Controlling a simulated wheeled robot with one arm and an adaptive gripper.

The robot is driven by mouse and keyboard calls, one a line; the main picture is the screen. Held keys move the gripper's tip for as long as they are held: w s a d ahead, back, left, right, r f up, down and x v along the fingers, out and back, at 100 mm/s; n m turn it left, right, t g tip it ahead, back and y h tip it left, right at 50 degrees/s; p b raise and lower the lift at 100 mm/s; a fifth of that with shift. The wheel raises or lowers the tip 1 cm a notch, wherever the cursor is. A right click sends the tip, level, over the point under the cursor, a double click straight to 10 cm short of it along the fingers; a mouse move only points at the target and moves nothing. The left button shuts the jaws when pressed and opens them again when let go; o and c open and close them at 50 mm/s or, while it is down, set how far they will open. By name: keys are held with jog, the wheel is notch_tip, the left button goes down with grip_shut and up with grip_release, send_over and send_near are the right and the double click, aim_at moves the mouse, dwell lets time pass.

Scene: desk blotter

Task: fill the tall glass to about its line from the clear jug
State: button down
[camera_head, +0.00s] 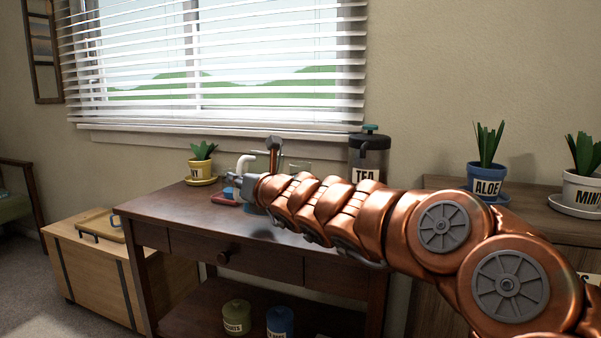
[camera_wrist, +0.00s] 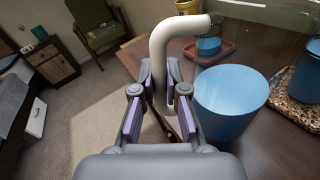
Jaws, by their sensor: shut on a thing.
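My gripper (camera_wrist: 161,82) is shut on the white curved handle (camera_wrist: 160,58) of the clear jug. The jug (camera_wrist: 232,105) holds blue liquid, looks about upright and is just right of my fingers in the wrist view. Its clear walls are hard to make out. The white handle also shows in the head view (camera_head: 244,164), where my arm hides most of the jug. A vessel with blue contents (camera_wrist: 208,46) stands on a red tray (camera_wrist: 222,52) beyond the handle. Another blue vessel (camera_wrist: 306,75) is at the right edge. I cannot tell which is the tall glass, and I see no line.
The dark wooden table (camera_head: 160,207) also bears a yellow plant pot (camera_head: 201,168) at the back left and a dark TEA canister (camera_head: 370,153) at the back right. The table's left front is clear.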

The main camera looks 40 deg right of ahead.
aim_at(235, 194)
jog(key=shift+a, duration=0.1)
jog(key=shift+f+n, duration=0.4)
jog(key=shift+f, duration=0.15)
jog(key=shift+a+f, duration=0.2)
jog(key=shift+a, duration=0.1)
jog(key=shift+s+a+f+n+t, duration=0.1)
jog(key=shift+a+f+n+t, duration=0.05)
jog(key=shift+f+n, duration=0.3)
jog(key=shift+a+f+n+t, duration=0.15)
jog(key=shift+f+n, duration=0.15)
jog(key=shift+n, duration=0.15)
